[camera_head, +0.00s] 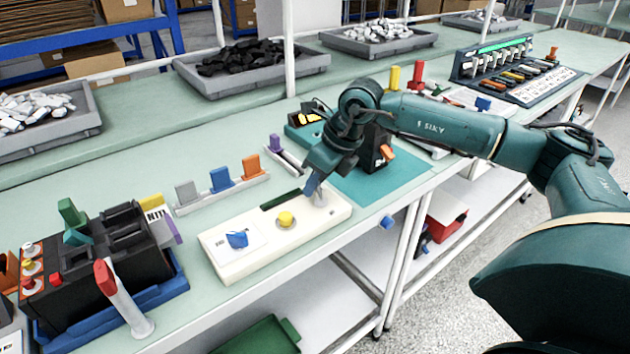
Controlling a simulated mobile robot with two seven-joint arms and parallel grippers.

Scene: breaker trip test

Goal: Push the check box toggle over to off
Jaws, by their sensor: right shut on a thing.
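The check box (248,262) is a long cream box near the front edge of the bench. On its top are a blue knob (237,239) at the left, a yellow button (286,219) in the middle and a dark slot (281,199) at the back. My right gripper (314,185) points down at the right end of the box and is shut on the check box toggle there. The fingers mostly hide the toggle, so I cannot tell which way it leans. My left gripper is not in view.
Left of the box stands a black unit (115,243) with a red-topped lever (105,278) in front. Behind is a rack with grey, blue (222,179) and orange blocks. A black device with an orange lever (387,153) stands on a teal mat (400,185) close to my right wrist.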

